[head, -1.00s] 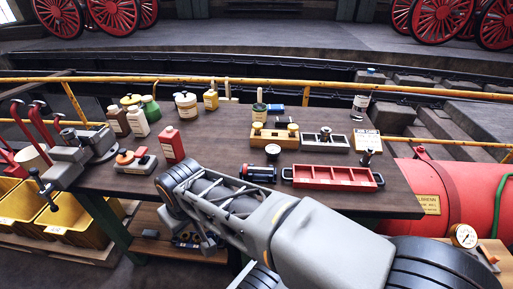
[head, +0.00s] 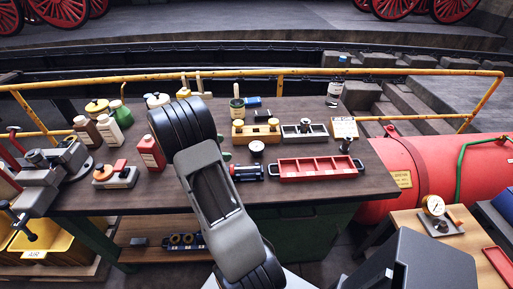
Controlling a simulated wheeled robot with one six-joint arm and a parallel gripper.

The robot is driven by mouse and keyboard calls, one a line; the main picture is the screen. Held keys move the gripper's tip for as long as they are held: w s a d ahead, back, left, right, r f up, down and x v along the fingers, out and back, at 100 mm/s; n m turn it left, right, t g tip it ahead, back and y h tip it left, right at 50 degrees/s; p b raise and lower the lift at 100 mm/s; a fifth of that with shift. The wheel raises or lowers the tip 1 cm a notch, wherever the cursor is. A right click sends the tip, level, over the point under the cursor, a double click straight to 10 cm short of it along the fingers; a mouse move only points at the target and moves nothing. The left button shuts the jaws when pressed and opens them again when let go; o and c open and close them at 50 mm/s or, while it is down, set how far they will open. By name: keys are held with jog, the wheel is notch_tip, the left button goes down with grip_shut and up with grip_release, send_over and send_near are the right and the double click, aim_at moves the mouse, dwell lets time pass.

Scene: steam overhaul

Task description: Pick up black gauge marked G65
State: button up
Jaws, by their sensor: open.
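A small gauge (head: 257,149) with a white dial and a dark rim stands on the workbench, behind a dark blue cylinder and left of the red tray. A second gauge (head: 434,206) with a white dial and a brass-coloured rim stands on the small wooden table at the right. The marks on both dials are too small to read, so I cannot tell which is G65. My arm crosses the middle of the head view, over the front of the bench, and hides part of the bench top. My gripper itself does not show.
The workbench (head: 330,188) carries a red divided tray (head: 316,176), a dark blue cylinder (head: 246,173), a red bottle (head: 151,153) and a vise (head: 62,165). A yellow rail (head: 390,71) runs behind. A red boiler (head: 440,165) lies at the right.

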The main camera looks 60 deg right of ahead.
aim_at(252, 147)
jog(key=shift+n+g+h, duration=0.3)
jog(key=x, duration=0.3)
jog(key=p+x, duration=0.1)
jog(key=x, duration=0.2)
jog(key=w+x, duration=0.1)
jog(key=x, duration=0.2)
jog(key=shift+s+d+f, duration=0.1)
jog(key=shift+d, duration=0.25)
jog(key=shift+p+x, duration=1.1)
jog(key=shift+x, duration=2.05)
jog(key=shift+c, duration=0.3)
jog(key=c, duration=1)
